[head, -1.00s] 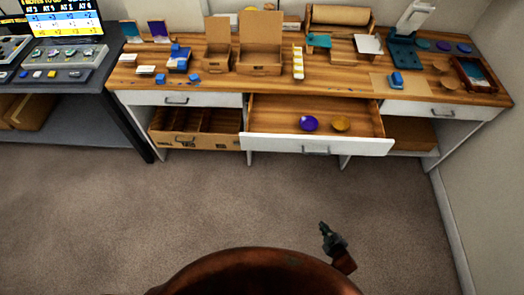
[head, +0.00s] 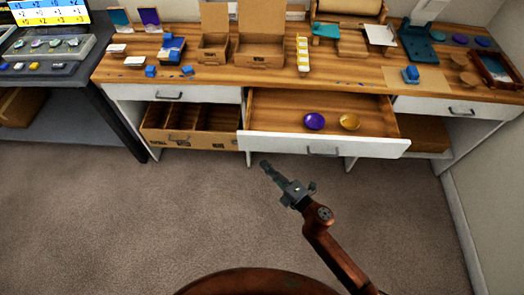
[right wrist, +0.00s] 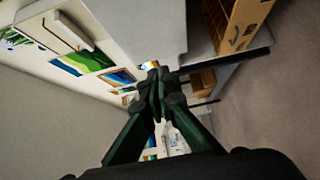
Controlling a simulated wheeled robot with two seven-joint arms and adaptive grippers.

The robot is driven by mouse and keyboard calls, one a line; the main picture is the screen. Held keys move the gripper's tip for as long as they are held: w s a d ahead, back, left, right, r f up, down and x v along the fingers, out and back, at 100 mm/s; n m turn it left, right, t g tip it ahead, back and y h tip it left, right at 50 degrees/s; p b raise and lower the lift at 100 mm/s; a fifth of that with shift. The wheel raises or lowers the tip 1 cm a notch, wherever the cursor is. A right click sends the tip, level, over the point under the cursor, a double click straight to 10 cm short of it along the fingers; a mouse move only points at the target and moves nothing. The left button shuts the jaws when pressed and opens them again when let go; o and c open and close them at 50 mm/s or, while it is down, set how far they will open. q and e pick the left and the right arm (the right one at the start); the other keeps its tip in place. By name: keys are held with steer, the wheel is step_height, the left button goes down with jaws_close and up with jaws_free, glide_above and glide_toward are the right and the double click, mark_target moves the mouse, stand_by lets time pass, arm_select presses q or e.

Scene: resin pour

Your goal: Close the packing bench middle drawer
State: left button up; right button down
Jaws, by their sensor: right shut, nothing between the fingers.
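The middle drawer (head: 325,145) of the packing bench is pulled out, its white front standing forward of the bench. My left gripper is not in view.
The packing bench top (head: 210,78) holds open cardboard boxes (head: 262,50), blue blocks and trays. The left drawer (head: 168,95) and right drawer (head: 460,110) look shut. A divided cardboard crate (head: 190,138) sits under the bench at left. Carpet in front is clear.

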mark_target(255, 144)
arm_select(q)
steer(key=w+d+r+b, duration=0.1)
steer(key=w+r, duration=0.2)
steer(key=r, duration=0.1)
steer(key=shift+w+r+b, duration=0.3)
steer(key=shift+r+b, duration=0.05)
steer(key=shift+b, duration=0.05)
arm_select(e)
steer(key=shift+w+a, duration=0.4)
steer(key=shift+w, duration=0.65)
steer(key=shift+w+a, duration=0.45)
steer(key=shift+w, duration=0.6)
steer(key=shift+w+a, duration=0.4)
steer(key=shift+w, duration=0.65)
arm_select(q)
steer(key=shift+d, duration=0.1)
